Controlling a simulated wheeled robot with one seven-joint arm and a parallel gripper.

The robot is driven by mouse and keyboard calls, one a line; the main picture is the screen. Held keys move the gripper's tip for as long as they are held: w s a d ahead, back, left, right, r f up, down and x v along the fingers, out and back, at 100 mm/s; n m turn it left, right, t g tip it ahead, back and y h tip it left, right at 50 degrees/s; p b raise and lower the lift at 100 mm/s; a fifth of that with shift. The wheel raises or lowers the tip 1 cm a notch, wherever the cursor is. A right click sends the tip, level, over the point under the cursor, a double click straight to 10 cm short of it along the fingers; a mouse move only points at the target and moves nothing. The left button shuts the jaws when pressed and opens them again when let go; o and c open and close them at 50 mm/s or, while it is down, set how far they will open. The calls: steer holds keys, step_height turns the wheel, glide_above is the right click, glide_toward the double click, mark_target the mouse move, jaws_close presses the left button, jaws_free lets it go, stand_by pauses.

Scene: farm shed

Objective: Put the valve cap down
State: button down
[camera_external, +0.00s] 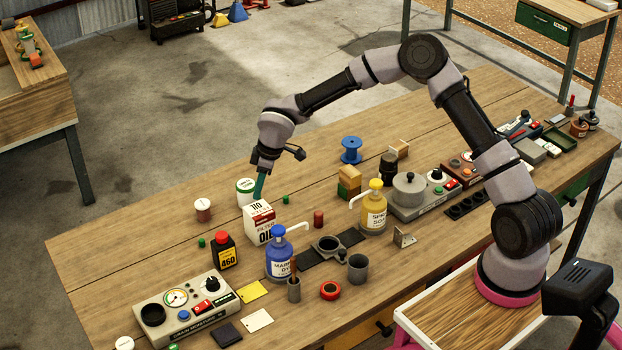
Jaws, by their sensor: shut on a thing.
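My gripper (259,190) points down with its teal fingers together, just behind the white and red oil filter box (260,225) and beside a white tub with a green lid (246,190). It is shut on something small. The held valve cap cannot be made out at this size; the fingertips are close to the box's top edge. Two small green cap-like pieces stand on the workbench (120,245): one right of the gripper (285,199) and one to the left (201,242). I cannot tell whether they are valve caps.
The bench's left part is clear.

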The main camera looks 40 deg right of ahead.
mark_target(260, 209)
steer(key=shift+f, duration=1.95)
steer(key=shift+f, duration=0.15)
steer(key=c, duration=0.8)
jaws_free()
